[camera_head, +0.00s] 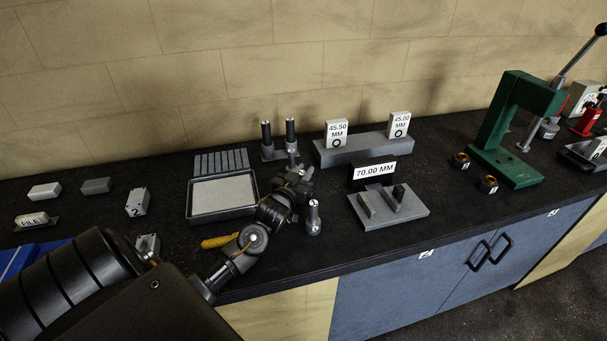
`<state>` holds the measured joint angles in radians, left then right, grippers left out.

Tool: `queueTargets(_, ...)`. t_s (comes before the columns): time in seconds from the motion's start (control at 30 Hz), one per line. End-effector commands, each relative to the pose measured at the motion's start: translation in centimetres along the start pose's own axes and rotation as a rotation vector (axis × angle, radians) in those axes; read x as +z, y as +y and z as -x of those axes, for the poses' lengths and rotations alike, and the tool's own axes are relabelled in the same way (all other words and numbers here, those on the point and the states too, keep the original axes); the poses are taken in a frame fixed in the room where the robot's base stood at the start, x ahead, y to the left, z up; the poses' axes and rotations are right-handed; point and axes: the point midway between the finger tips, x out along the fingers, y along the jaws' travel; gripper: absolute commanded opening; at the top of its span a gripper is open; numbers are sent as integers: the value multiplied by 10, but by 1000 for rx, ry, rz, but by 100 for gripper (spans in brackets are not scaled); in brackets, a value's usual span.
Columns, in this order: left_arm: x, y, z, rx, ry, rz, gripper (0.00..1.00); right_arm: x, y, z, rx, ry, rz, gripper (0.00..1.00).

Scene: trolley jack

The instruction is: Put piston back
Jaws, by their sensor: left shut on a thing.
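My left gripper (299,178) is in the middle of the view, above the bench just right of the grey tray. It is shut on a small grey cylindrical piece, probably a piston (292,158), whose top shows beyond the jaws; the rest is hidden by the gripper. Behind it stands a grey holder (267,155) with two upright dark-topped pistons (266,134). Another small grey piston-like piece (313,217) stands upright on the bench, right of and below the gripper. My right gripper is not in view.
A grey tray (189,212) lies left of the gripper, with a yellow-handled tool (219,241) in front. To the right are a plate with blocks (413,210), a "70.00 MM" sign (374,170), a gauge block stand (370,151) and a green press (493,137).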

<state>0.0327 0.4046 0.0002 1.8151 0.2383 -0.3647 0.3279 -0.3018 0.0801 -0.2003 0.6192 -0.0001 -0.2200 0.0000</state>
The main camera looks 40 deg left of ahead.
Motion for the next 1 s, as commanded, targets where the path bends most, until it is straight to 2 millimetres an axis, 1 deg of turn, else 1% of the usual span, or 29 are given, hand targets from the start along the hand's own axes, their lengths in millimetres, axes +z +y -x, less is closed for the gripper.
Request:
queueTargets(0.07, 2, 0, 0, 0, 2, 1, 0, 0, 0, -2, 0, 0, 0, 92)
queueTargets(0.1, 3, 0, 0, 0, -1, 0, 25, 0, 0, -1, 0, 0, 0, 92)
queueTargets(0.23, 3, 0, 0, 0, -1, 0, 42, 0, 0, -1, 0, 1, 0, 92)
queueTargets(0.47, 3, 0, 0, 0, -1, 0, 43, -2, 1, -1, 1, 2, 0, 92)
queueTargets(0.57, -1, 0, 0, 0, 0, 0, 43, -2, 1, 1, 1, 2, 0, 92)
queueTargets(0.63, 2, 0, 5, 1, -2, 0, 43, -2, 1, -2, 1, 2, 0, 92)
queueTargets(0.77, 3, 1, 27, 2, -2, 0, 43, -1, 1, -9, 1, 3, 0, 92)
queueTargets(1.0, 4, 0, 78, 1, -2, 1, 43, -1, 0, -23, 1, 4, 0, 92)
